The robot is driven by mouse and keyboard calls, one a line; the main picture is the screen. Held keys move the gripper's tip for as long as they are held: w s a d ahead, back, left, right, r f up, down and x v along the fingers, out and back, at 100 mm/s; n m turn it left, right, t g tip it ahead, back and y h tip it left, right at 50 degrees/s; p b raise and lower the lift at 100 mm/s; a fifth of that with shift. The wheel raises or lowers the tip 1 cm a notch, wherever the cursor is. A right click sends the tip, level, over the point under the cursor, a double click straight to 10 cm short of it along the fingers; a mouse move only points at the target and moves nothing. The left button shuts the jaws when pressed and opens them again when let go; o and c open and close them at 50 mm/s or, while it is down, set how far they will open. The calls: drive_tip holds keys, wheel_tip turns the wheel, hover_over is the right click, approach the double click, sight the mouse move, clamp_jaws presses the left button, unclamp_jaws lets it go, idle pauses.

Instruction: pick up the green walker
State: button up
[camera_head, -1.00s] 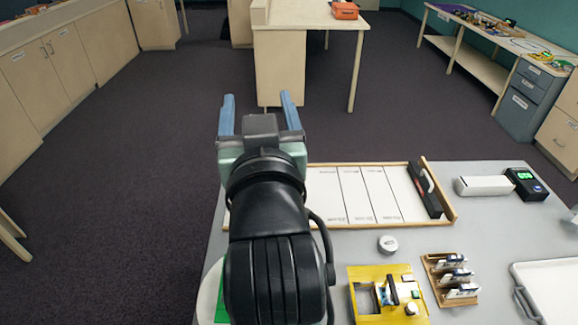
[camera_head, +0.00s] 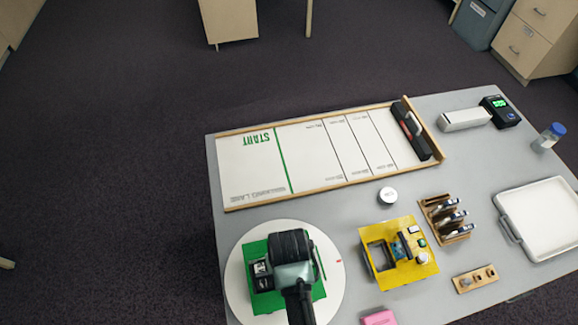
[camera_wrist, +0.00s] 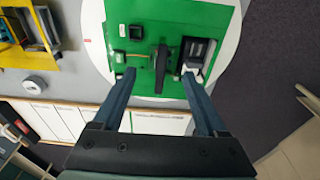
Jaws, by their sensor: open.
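The green walker (camera_head: 262,302), a flat green body with black parts on top, rests on a white round disc (camera_head: 240,298) at the table's near left. My gripper (camera_head: 292,250) is above it, pointing down, and hides part of it in the head view. In the wrist view the green walker (camera_wrist: 180,14) fills the top middle. My gripper (camera_wrist: 158,77) is open, its fingertips at the green body's near edge, on either side of a dark upright bar (camera_wrist: 161,58). Nothing is held. I cannot tell whether the fingers touch it.
A yellow device (camera_head: 390,270) of similar build stands to the right, with a small white round piece (camera_head: 387,196) behind it. A long white lane board (camera_head: 255,165) lies behind.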

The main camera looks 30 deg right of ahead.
drive_tip(key=shift+w+f, duration=0.2)
drive_tip(key=shift+f, duration=0.3)
drive_tip(key=shift+w+f, duration=0.15)
drive_tip(key=shift+f, duration=0.35)
drive_tip(key=shift+w+f+p, duration=0.2)
drive_tip(key=shift+f, duration=0.8)
drive_tip(key=shift+w+f+p, duration=0.2)
drive_tip(key=shift+f, duration=0.75)
drive_tip(key=shift+c, duration=0.3)
clamp_jaws()
